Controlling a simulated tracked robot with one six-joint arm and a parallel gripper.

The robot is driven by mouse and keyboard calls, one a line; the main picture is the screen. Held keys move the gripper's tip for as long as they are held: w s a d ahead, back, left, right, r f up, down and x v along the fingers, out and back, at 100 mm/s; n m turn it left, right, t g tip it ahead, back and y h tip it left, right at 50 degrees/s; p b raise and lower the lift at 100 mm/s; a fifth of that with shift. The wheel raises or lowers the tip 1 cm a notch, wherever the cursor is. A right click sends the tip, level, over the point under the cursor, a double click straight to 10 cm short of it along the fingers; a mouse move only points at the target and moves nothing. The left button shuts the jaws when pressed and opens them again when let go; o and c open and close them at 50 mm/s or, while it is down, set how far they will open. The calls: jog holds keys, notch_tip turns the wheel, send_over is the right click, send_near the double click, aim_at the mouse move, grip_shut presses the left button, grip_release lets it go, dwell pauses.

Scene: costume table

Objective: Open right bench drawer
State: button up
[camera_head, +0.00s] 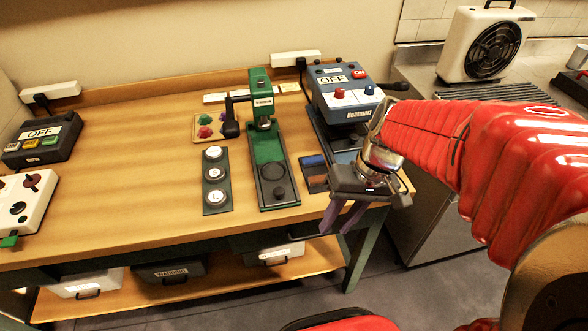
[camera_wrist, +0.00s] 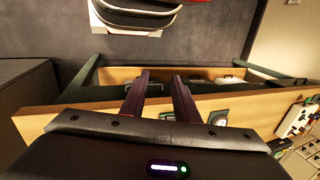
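The wooden workbench (camera_head: 130,130) has a dark green front rail below its top. A dark drawer-like front (camera_head: 262,240) sits under the bench top at the right of that rail, with a thin handle beside it; its outline is hard to make out, and it looks shut. My gripper (camera_head: 338,232) hangs at the front right corner of the bench, fingers pointing down, to the right of that front. In the wrist view my gripper (camera_wrist: 159,75) shows two purple fingers apart with nothing between them. The drawer front is not clear in the wrist view.
Lidded bins (camera_head: 172,271) stand on the lower shelf (camera_head: 215,280). A green press (camera_head: 268,160) and a blue machine (camera_head: 343,92) stand on the bench near my arm. A metal counter with a fan heater (camera_head: 487,45) is at right.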

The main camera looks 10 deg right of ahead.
jog(key=w+d+f+m+y, duration=0.2)
jog(key=w+d+f+y, duration=0.15)
jog(key=f+y, duration=0.55)
jog(key=m+t+y, duration=0.3)
jog(key=m+t, duration=0.1)
jog(key=t, duration=0.3)
send_near(310, 237)
jog(key=d, duration=0.4)
jog(key=shift+s+a+f, duration=0.1)
jog(key=shift+s+f, duration=0.1)
jog(key=shift+s, duration=0.15)
jog(key=x, duration=1.3)
jog(key=shift+a+r, duration=0.1)
jog(key=shift+a, duration=0.4)
grip_shut()
